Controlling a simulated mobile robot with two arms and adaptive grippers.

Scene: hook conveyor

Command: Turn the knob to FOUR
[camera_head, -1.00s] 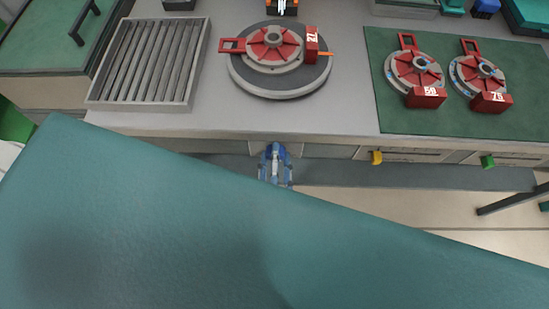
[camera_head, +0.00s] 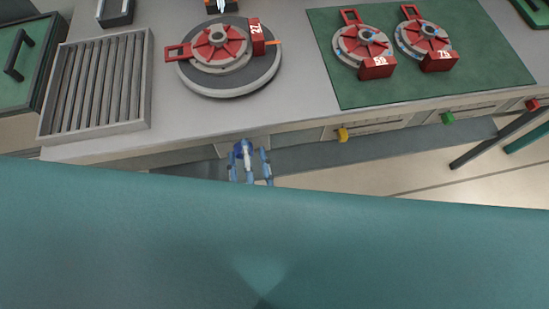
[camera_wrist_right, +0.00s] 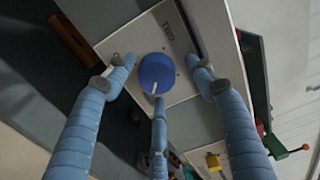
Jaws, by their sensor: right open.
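In the right wrist view a round blue knob (camera_wrist_right: 157,73) with a small white pointer mark sits on a pale panel (camera_wrist_right: 124,42). The panel carries a word that looks like TWO (camera_wrist_right: 177,38), near the knob. My right gripper (camera_wrist_right: 162,77) is open, its blue fingers spread on different sides of the knob; one finger hides part of the panel below it. I cannot tell whether that finger touches the knob. In the head view the right gripper (camera_head: 249,168) is at the counter's front face, below the round turntable. My left gripper is not in view.
A grey turntable (camera_head: 228,92) with a red-and-grey part stands on the counter. A slatted tray (camera_head: 45,95) lies to its left. Two similar parts stand on a green mat (camera_head: 490,75).

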